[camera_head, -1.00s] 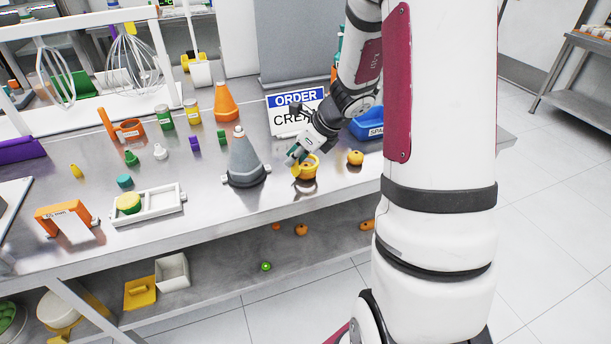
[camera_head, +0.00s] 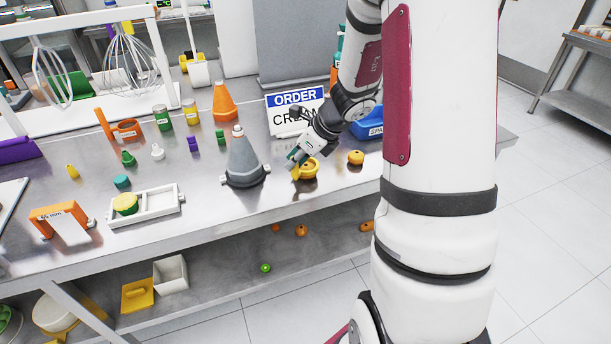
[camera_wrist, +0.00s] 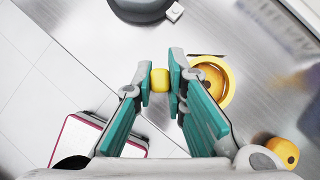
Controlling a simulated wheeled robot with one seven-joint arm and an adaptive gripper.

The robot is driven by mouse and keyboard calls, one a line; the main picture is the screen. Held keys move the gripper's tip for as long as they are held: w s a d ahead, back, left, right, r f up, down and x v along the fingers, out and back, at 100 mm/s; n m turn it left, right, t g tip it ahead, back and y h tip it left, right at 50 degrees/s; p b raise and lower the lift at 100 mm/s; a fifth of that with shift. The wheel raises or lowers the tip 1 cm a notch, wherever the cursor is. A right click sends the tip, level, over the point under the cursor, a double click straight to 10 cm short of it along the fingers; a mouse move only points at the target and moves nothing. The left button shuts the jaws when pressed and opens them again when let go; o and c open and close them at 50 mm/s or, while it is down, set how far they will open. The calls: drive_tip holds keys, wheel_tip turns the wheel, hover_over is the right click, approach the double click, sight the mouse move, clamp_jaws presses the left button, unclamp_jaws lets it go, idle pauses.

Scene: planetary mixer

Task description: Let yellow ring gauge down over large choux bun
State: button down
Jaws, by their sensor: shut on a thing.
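The yellow ring gauge (camera_head: 309,176) is around the large choux bun (camera_head: 307,165) on the steel table. In the wrist view the ring gauge (camera_wrist: 231,84) circles the bun (camera_wrist: 212,78), with the bun showing inside its rim. My gripper (camera_head: 297,160) is at the left of the ring. In the wrist view its teal fingers (camera_wrist: 160,82) are shut on the ring's yellow handle. The ring looks low, at about table height; I cannot tell whether it touches the table.
Another bun (camera_head: 356,157) stands to the right of the ring. A grey cone (camera_head: 243,160) stands close on the left. The order sign (camera_head: 295,112) and a blue bin (camera_head: 368,125) are behind. Free table lies in front.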

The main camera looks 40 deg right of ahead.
idle(0.4)
drive_tip(key=shift+r+p, duration=3.85)
drive_tip(key=shift+r, duration=0.15)
